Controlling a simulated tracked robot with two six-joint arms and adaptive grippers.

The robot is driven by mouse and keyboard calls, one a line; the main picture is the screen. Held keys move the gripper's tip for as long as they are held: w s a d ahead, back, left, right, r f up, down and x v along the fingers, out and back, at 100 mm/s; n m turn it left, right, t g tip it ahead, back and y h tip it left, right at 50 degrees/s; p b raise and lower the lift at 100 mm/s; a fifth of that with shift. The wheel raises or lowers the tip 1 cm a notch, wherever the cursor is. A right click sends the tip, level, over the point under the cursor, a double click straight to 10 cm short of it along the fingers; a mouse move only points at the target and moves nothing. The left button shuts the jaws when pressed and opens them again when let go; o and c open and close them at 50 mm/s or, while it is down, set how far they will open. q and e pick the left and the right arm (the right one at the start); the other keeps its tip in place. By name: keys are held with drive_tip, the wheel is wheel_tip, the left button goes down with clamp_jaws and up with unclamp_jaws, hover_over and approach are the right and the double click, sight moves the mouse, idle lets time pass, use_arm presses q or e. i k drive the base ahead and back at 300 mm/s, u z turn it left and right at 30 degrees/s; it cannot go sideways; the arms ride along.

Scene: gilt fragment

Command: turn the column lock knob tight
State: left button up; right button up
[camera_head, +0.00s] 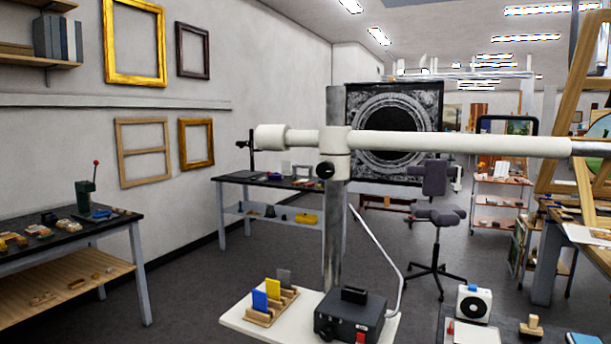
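A grey metal column (333,240) stands upright in the middle of the head view. A white collar (336,143) sits around its upper part and joins a long white horizontal boom (450,144). A round black knob (325,170) sticks out of the lower front of the collar, facing me. I cannot tell from this view how tight the knob is. Neither of my grippers is in view, and nothing is seen touching the knob.
A white shelf (235,318) by the column's foot holds a black control box (350,315) and a wooden rack with coloured cards (270,302). A white cable (380,245) hangs right of the column. Workbenches stand left and behind; a desk chair (436,215) stands behind right.

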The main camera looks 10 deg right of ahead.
sight(325, 170)
drive_tip(key=z, duration=0.2)
drive_tip(key=i, duration=0.9)
drive_tip(key=u, duration=0.1)
